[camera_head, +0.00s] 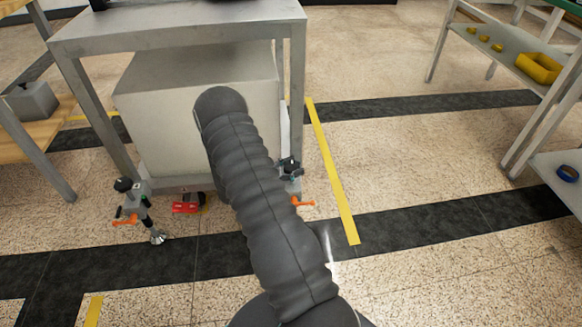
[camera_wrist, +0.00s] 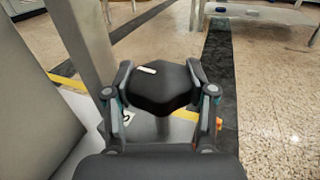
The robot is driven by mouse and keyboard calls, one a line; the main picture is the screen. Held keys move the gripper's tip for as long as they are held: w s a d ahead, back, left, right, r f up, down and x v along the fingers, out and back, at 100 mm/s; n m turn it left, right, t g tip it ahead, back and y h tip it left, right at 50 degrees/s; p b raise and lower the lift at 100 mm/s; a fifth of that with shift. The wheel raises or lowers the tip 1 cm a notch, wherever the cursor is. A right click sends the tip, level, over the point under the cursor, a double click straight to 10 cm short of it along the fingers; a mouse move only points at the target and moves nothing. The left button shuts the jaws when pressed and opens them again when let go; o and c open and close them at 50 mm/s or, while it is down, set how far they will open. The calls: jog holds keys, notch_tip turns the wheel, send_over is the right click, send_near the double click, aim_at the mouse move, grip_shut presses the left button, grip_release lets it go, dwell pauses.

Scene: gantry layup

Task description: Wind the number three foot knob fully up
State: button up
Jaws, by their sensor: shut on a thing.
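A black foot knob (camera_wrist: 160,92) with a white mark on its top sits between the fingers of my gripper (camera_wrist: 159,70) in the wrist view. The fingers touch it on both sides. A white label (camera_wrist: 127,117) is partly visible below the knob, its number too small to read. An orange lever (camera_wrist: 219,124) shows low at the right. In the head view, the same foot is at the cart's front right corner, with its orange lever (camera_head: 303,202); my arm hides much of it. Another black foot knob (camera_head: 123,185) stands at the front left corner.
The grey cart frame (camera_head: 180,22) holds a pale box (camera_head: 150,110) close beside the arm. A red part (camera_head: 185,207) lies low between the feet. A shelf with a yellow bin (camera_head: 538,67) stands at right. The floor between is clear, with a yellow stripe (camera_head: 333,175).

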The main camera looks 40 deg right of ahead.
jog(key=shift+w+t, duration=0.15)
jog(key=shift+t, duration=0.35)
jog(key=o, duration=1.2)
jog(key=shift+d, duration=0.1)
jog(key=shift+c, duration=0.2)
jog(key=shift+n, duration=0.3)
jog(key=w+a, duration=0.1)
jog(key=a, duration=1.1)
jog(key=shift+w, duration=0.25)
